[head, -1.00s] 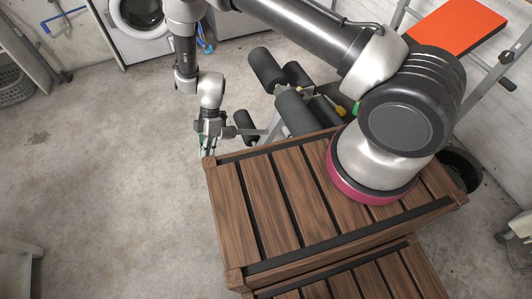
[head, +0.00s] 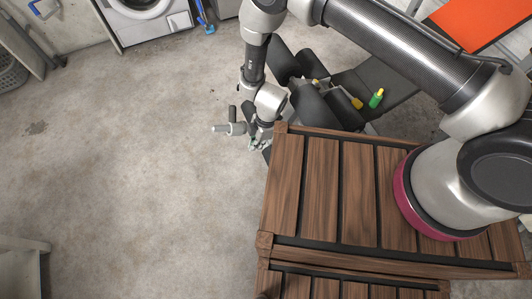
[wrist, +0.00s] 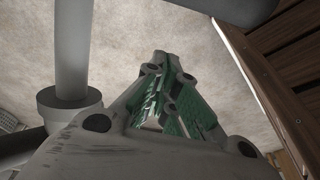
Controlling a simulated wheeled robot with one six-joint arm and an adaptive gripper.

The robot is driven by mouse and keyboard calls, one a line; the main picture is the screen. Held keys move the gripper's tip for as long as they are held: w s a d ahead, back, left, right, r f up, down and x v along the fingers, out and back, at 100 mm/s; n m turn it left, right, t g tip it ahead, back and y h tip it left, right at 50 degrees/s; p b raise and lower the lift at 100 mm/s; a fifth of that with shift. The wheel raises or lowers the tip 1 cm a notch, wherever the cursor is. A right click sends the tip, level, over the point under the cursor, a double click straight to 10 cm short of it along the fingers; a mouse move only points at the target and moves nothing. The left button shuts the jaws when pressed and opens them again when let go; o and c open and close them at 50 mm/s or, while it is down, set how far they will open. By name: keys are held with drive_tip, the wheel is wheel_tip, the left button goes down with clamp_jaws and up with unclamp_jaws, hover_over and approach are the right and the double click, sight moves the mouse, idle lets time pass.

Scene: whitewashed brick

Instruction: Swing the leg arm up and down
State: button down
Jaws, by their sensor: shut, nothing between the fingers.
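The weight bench (head: 375,85) stands behind the wooden crate, with a dark pad and several black foam rollers. The leg arm's lower rollers (head: 312,108) hang at the bench's near end, partly hidden by my arm. My gripper (head: 255,145) is low beside these rollers, just left of the crate's corner. In the wrist view my gripper (wrist: 165,75) is shut, its green-padded fingers together and empty. A grey tube with a collar (wrist: 70,100) runs close along the left there; I cannot tell whether the fingers touch it.
The slatted wooden crate (head: 340,190) is close to the right of my gripper; its side also shows in the wrist view (wrist: 275,75). A washing machine (head: 140,15) stands at the back wall. A green-and-yellow bottle-like item (head: 376,98) shows by the bench.

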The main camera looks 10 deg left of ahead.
wheel_tip(320, 180, down, 12)
drive_tip(key=w+d, duration=0.1)
drive_tip(key=shift+r, duration=0.15)
idle(0.5)
drive_tip(key=shift+w, duration=0.1)
drive_tip(key=shift+d, duration=0.15)
